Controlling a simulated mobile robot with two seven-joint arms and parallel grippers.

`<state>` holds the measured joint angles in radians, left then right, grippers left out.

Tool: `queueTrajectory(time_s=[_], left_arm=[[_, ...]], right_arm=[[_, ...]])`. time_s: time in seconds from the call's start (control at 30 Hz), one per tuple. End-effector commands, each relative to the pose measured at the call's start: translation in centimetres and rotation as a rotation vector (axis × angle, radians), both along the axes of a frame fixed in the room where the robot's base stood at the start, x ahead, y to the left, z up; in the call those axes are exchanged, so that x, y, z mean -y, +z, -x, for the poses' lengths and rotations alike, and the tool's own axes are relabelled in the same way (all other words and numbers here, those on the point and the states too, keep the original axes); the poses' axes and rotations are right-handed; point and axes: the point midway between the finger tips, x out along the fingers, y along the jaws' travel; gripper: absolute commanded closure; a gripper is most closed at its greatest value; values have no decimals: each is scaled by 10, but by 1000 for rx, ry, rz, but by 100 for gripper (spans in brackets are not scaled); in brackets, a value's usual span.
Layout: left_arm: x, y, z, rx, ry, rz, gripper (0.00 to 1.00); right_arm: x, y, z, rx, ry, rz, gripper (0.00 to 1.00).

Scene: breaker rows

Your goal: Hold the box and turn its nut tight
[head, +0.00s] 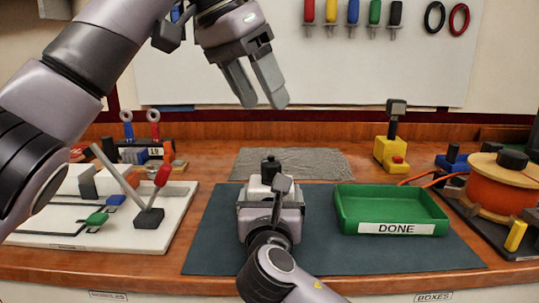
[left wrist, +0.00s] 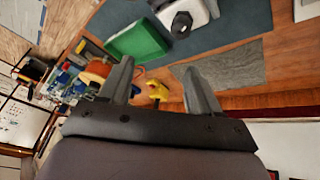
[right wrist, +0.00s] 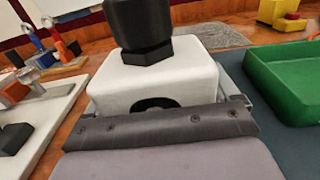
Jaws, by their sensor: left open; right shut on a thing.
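The white box (head: 257,192) stands on the dark mat in front of me, with a black nut (head: 270,168) upright on its top. My right gripper (head: 270,208) is shut on the box from the near side, with its jaws along the box's sides. The right wrist view shows the box (right wrist: 150,75) and the nut (right wrist: 147,32) close up, with a dark round opening in the near face. My left gripper (head: 263,100) is open and empty, high above and behind the box. The box (left wrist: 202,10) also shows at the top of the left wrist view.
A green tray (head: 390,229) marked DONE stands right of the box. A white board with levers (head: 150,238) lies left. A yellow tool (head: 391,152), an orange spool (head: 497,185) and a grey cloth (head: 295,163) are further back. Screwdrivers (head: 352,12) hang on the wall.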

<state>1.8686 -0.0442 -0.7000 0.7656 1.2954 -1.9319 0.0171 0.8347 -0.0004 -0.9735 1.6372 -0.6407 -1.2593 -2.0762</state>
Motion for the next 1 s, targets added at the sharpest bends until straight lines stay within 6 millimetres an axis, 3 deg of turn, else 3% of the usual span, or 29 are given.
queueTrajectory(time_s=[0.23, 0.53, 1.0], left_arm=[[-4, 0, 10, 35, 288, -114, 37], [-4, -7, 11, 53, 404, -144, 37], [10, -86, -18, 50, 402, -143, 37]], right_arm=[[0, 2, 0, 4, 1, -1, 62], [0, 2, 0, 4, 1, -1, 62], [0, 2, 0, 4, 1, -1, 62]])
